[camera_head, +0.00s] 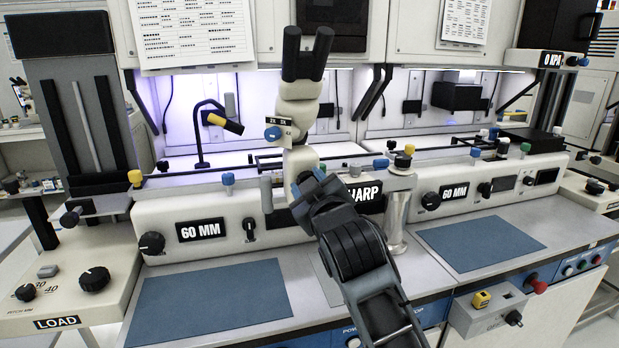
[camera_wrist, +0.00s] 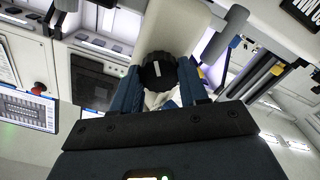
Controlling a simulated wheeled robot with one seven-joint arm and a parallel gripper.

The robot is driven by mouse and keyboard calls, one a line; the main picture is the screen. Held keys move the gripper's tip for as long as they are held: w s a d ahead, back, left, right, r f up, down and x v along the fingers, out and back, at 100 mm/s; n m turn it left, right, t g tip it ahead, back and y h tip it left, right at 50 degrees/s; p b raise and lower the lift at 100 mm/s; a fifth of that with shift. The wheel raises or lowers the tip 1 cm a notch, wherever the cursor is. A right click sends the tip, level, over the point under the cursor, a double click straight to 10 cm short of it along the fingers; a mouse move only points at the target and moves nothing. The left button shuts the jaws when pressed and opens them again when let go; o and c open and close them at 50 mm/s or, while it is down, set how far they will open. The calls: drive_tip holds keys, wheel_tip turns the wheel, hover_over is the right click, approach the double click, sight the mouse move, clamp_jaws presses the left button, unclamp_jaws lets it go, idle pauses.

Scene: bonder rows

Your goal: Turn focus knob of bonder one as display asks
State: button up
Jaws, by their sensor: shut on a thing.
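The microscope of the bonder (camera_head: 298,105) stands upright in the middle of the head view, cream with black eyepieces. In the wrist view a round black knob (camera_wrist: 157,70) with a white mark sits on its pale body, between the two blue fingers of my gripper (camera_wrist: 160,82). My gripper is shut on this knob. In the head view my gripper (camera_head: 310,184) reaches the lower microscope column, and the knob is hidden there.
A blue knob (camera_head: 272,133) beside a 2X label sits higher on the microscope. A metal cylinder (camera_head: 396,222) stands close to the right of my arm. The front panel has a 60 MM display (camera_head: 200,230). Blue mats (camera_head: 210,305) lie clear on the worktops.

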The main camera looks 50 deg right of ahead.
drive_tip(key=shift+n, duration=0.3)
drive_tip(key=o, duration=1.1)
drive_tip(key=shift+c, duration=0.2)
drive_tip(key=shift+a, duration=0.1)
drive_tip(key=b+v, duration=0.1)
drive_tip(key=v, duration=0.6)
drive_tip(key=shift+s+a, duration=0.15)
drive_tip(key=shift+s, duration=0.2)
